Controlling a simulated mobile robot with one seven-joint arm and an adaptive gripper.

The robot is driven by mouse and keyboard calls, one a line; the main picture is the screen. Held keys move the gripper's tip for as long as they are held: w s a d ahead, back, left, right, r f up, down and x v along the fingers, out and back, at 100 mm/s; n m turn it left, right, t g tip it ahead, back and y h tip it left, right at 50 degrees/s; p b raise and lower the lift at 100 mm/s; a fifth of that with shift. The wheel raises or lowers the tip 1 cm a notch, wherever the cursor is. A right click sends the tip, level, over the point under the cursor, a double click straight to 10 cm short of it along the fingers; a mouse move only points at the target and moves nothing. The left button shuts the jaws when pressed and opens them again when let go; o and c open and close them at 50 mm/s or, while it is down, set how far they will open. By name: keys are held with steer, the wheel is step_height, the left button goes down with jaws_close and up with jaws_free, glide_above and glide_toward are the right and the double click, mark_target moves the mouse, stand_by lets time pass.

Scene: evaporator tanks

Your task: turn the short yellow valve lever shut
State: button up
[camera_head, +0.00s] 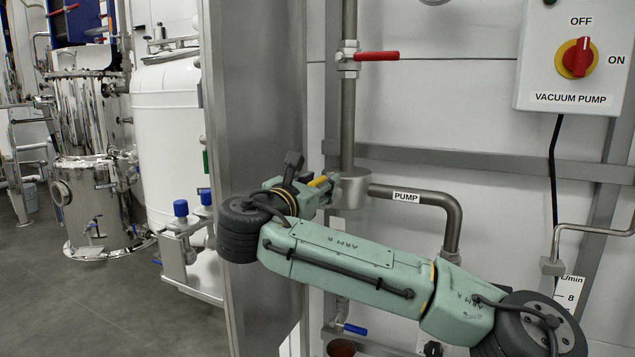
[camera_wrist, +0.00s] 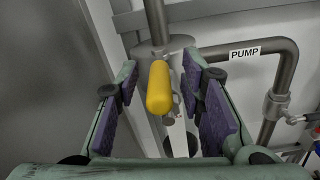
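The short yellow valve lever (camera_wrist: 159,88) stands in the middle of the wrist view, its rounded end toward the camera. It is joined to the valve body on the vertical grey pipe. In the head view the lever (camera_head: 318,181) shows as a small yellow piece left of the pipe joint. My gripper (camera_wrist: 160,76) is open, with one purple-padded finger on each side of the lever. A gap shows between the lever and both pads. In the head view my gripper (camera_head: 308,191) is partly hidden behind my arm.
A pipe labelled PUMP (camera_head: 420,196) runs right from the joint. A red-handled valve (camera_head: 376,56) sits above, and a blue-handled valve (camera_head: 354,329) below. A grey metal upright (camera_head: 258,80) stands close on the left. The vacuum pump switch box (camera_head: 575,55) is at upper right.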

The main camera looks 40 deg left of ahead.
jaws_close()
stand_by(0.3)
stand_by(0.5)
